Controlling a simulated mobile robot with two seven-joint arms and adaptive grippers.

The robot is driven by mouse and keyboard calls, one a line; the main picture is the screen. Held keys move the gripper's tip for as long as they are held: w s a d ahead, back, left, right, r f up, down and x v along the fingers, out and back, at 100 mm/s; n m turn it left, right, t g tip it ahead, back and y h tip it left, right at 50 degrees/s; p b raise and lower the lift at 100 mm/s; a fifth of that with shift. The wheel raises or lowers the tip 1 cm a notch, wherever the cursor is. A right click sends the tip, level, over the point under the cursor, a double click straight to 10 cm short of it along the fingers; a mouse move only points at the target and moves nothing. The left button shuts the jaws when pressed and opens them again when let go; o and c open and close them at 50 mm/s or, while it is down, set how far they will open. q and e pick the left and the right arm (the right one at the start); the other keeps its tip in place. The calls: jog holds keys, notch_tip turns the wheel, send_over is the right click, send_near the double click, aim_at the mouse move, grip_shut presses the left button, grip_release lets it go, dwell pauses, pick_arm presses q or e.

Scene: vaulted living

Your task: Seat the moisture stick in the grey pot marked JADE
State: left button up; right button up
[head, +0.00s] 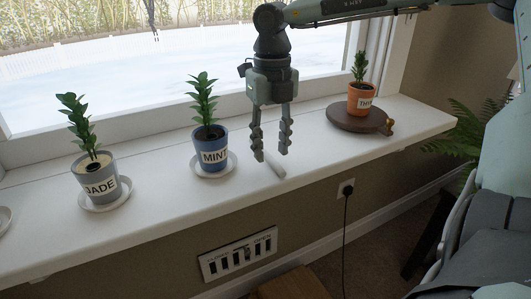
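The grey pot marked JADE (91,180) stands upright on a white saucer at the left of the white sill and holds pale soil and a leafy plant (79,122). A short pale rod (274,167), which looks like the moisture stick, lies at the sill's front edge, right of the blue pot. My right gripper (271,153) points down just above the rod. Its fingers are apart with nothing clearly gripped; whether a fingertip touches the rod I cannot tell. My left gripper is not in view.
A blue pot marked MINT (210,158) stands between the JADE pot and my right gripper. An orange pot marked THY (361,101) stands on a round brown board (341,121) at the right. Window glass (150,90) backs the sill. Part of a saucer (4,219) shows at far left.

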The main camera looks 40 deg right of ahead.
jog(key=shift+w+f, duration=0.1)
jog(key=shift+f, duration=0.7)
jog(key=shift+c, duration=0.4)
grip_shut()
